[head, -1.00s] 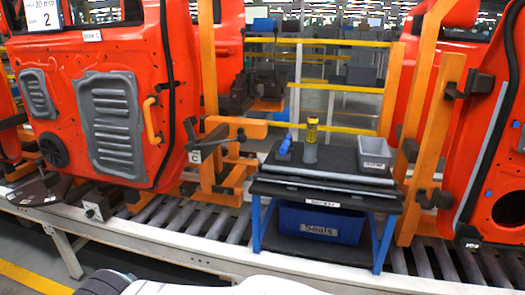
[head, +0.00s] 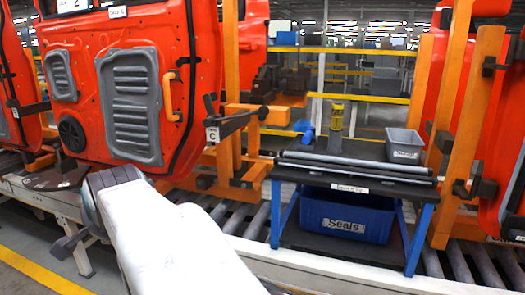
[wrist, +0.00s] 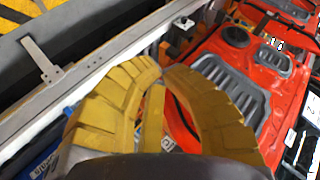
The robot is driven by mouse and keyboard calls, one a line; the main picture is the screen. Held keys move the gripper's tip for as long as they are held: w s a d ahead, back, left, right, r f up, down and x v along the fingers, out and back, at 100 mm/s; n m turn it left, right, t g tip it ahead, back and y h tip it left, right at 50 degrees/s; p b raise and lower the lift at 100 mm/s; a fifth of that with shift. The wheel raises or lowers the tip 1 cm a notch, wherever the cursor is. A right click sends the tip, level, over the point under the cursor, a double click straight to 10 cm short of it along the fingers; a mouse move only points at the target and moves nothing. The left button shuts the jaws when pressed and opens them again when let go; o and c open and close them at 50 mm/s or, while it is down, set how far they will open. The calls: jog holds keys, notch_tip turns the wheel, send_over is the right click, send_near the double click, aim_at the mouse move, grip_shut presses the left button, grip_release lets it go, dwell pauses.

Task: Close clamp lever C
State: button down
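Clamp C, with a white tag (head: 212,134) lettered C, sits at the right edge of the red door panel (head: 105,45) in the head view. Its dark lever (head: 238,122) reaches right toward an orange post (head: 231,60); I cannot tell its exact setting. My white arm reaches up from the bottom, left of and below the clamp, and its end hides the door's lower edge. My gripper (wrist: 163,70) shows in the wrist view as two yellow ribbed fingers, tips almost meeting, with nothing seen held.
A black stand (head: 355,169) right of the clamp carries a grey bin (head: 404,146) and a yellow-and-grey bottle (head: 336,128). A blue Seals box (head: 343,215) sits beneath it. The roller conveyor (head: 255,225) runs below; clear floor (head: 35,270) lies at the lower left.

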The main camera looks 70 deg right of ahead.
jog(key=s+d+m+h+b, duration=0.3)
jog(key=d+m+h+b, duration=0.6)
jog(key=d+m+b, duration=1.15)
jog(key=s+d+r+m+g+h+b, duration=0.1)
jog(key=s+d+m+g+h+b, duration=0.2)
jog(key=s+d+m+h+b, duration=0.4)
jog(key=s+d+m, duration=0.1)
jog(key=s+d, duration=0.8)
jog(key=d, duration=0.2)
jog(key=shift+s+r+m+g+h, duration=0.25)
jog(key=shift+s+m+g+h, duration=0.05)
jog(key=shift+s+m+h, duration=0.1)
jog(key=shift+w+d+r, duration=0.1)
jog(key=shift+d, duration=0.05)
